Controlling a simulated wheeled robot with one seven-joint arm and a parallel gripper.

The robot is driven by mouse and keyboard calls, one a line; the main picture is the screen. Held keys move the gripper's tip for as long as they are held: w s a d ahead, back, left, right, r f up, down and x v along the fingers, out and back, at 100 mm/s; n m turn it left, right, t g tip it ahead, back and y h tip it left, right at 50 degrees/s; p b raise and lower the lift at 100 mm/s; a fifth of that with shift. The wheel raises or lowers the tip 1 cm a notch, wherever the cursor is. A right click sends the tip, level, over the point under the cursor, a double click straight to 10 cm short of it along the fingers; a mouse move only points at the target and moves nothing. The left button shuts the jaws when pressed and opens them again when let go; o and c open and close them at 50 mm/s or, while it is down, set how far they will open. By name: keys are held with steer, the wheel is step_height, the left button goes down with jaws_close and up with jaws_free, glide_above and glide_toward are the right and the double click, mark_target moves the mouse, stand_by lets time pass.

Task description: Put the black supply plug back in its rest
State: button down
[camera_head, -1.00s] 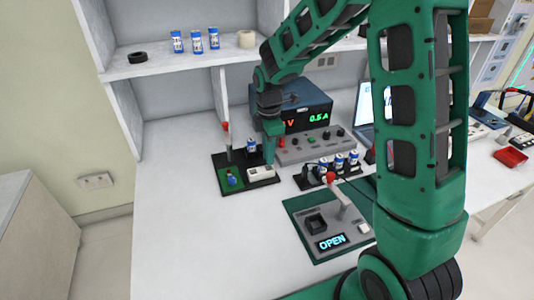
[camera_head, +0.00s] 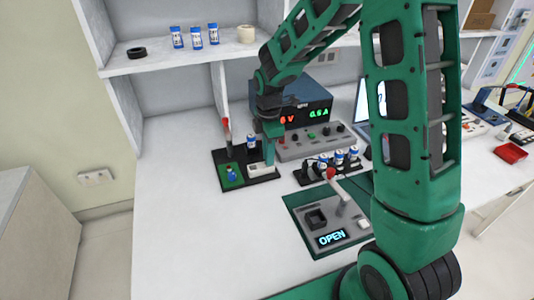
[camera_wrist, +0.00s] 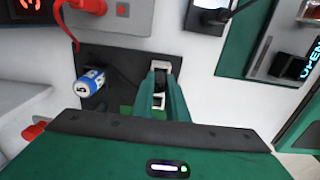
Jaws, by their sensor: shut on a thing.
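My gripper (camera_head: 268,158) points down at the right part of the black tray (camera_head: 238,187), at the white block (camera_head: 258,169). In the wrist view its green fingers (camera_wrist: 161,88) are closed around a small dark piece, which looks like the black supply plug (camera_wrist: 161,75). White parts show around this piece. The fingers hide much of it, and I cannot tell whether it is seated or just above the block. The plug's rest is not clear to me in these views.
A blue-and-white can (camera_wrist: 90,82) stands beside my fingers. A red lead (camera_wrist: 68,25) curves nearby. The supply (camera_head: 306,113) stands behind. A rack of cans (camera_head: 338,161) and the panel reading OPEN (camera_head: 305,222) lie to the right. The front-left bench is clear.

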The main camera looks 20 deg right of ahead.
steer(key=shift+f, duration=0.4)
steer(key=c, duration=1.7)
jaws_free()
steer(key=shift+o, duration=0.2)
steer(key=shift+r, duration=0.1)
step_height(320, 180, up, 10)
steer(key=shift+w+r, duration=0.1)
steer(key=shift+r, duration=0.1)
